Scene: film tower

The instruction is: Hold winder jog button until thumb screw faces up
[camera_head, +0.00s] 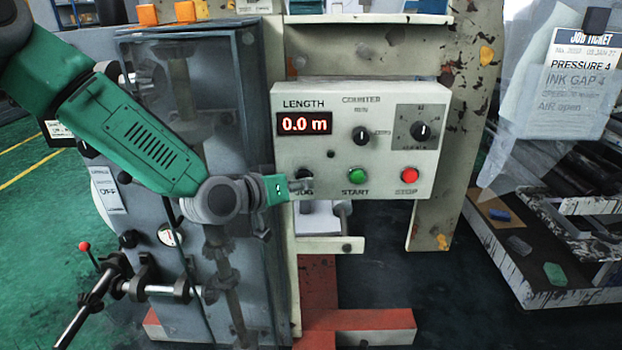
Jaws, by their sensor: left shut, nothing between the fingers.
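A light grey control panel (283,152) faces me, with a red display reading 0.0 m. My left gripper (306,184) is shut and empty, its fingertips at the JOG button (303,173) in the panel's lower left. The green START button (357,174) and red STOP button (408,175) are to the right. The winder's thumb screw cannot be made out. My right gripper is not in view.
A tall grey cabinet with a clear cover (225,100) stands left of the panel, behind my left arm. Rods and a red-tipped lever (85,247) stick out at lower left. A cart (520,285) stands at right. A job ticket (583,70) hangs above it.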

